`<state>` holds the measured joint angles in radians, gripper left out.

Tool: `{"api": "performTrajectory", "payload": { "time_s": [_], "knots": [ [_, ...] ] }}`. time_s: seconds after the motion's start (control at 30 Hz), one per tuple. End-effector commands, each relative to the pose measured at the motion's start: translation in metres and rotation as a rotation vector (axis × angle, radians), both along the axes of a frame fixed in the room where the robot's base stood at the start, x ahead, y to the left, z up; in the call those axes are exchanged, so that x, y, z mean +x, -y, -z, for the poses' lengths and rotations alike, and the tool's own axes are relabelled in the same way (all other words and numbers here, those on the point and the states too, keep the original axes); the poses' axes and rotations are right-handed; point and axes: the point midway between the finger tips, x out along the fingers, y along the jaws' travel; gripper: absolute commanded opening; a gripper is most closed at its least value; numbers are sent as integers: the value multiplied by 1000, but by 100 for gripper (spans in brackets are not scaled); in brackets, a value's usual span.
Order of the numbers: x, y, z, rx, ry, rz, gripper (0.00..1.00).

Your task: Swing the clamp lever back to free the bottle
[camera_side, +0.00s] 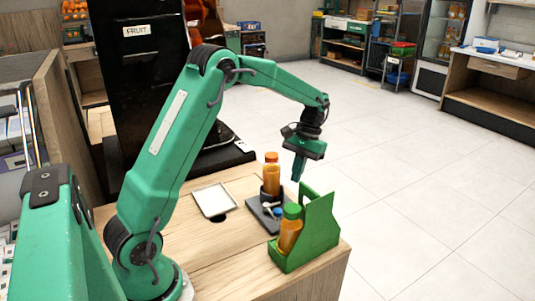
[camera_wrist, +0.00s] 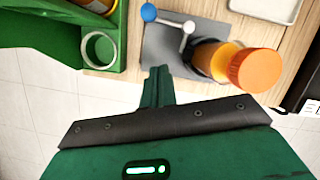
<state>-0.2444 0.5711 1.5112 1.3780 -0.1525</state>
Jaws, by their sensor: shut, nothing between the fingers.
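The bottle (camera_side: 271,178), with orange juice and an orange cap, stands upright in a dark holder (camera_side: 265,191) on a grey base plate (camera_side: 257,213). In the wrist view its orange cap (camera_wrist: 256,70) is right of my fingers. The clamp lever, a light metal bar (camera_wrist: 170,20) with a blue knob (camera_wrist: 148,12), lies beside the bottle over the plate; the knob points away from the bottle, toward the green carrier. My gripper (camera_side: 296,178) is shut and empty, above and right of the plate in the side view; its fingertips (camera_wrist: 158,72) are apart from the lever.
A green carrier (camera_side: 310,238) holding a green-capped juice bottle (camera_side: 290,228) stands near the table's front right corner. An empty round slot (camera_wrist: 99,48) of it shows in the wrist view. A white tray (camera_side: 214,200) lies left of the plate. The black machine (camera_side: 145,95) stands behind.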

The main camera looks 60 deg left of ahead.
Motion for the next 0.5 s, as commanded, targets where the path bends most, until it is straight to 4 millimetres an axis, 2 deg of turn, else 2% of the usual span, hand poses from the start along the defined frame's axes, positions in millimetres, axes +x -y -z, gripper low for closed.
{"api": "performTrajectory", "payload": {
  "time_s": [0.33,0.5],
  "knots": [
    [-17,7,52,1,-5,1,0],
    [-32,14,52,4,-1,1,0]
  ]
}}
